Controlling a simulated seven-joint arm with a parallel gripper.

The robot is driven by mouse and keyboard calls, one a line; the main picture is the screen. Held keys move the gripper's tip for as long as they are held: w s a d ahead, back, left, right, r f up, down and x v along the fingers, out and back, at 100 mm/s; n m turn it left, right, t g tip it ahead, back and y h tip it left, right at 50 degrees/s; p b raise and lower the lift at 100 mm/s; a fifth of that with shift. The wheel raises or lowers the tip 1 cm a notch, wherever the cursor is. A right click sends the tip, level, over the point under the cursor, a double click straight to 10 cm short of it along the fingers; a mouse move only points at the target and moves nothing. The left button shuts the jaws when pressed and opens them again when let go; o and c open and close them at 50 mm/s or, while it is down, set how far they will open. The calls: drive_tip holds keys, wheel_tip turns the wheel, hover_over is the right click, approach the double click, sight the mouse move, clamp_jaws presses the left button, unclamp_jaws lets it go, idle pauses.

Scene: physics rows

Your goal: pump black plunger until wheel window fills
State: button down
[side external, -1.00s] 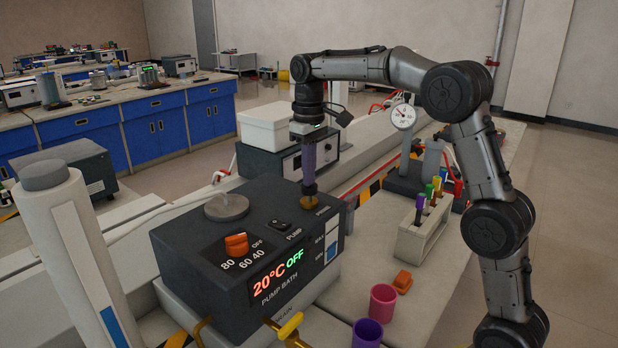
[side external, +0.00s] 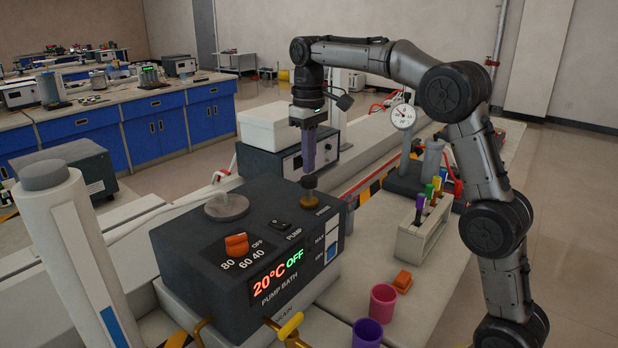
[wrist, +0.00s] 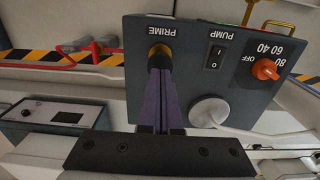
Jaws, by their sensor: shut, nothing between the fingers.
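The black plunger (side external: 309,182) stands upright in a brass collar by the PRIME label on top of the dark pump bath (side external: 200,248). My gripper (side external: 308,171) points straight down over it with its purple fingers shut and empty. The fingertips are at the plunger's top; I cannot tell whether they touch it. In the wrist view, the fingers (wrist: 160,68) end at the brass-coloured plunger fitting (wrist: 160,51) and partly hide it. A level window (side external: 331,253) between MAX and MIN marks on the bath's right face shows blue in its lower part. No wheel is distinguishable.
An orange dial (side external: 237,244), a black pump switch (side external: 280,225) and a grey lid (side external: 226,206) share the bath's top. A yellow-handled drain valve (side external: 290,325) juts from the front. Pink (side external: 383,303) and purple (side external: 367,333) cups and a tube rack (side external: 423,230) stand right.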

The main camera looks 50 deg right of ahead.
drive_tip(key=shift+r, duration=0.15)
idle(0.4)
drive_tip(key=shift+r, duration=2.4)
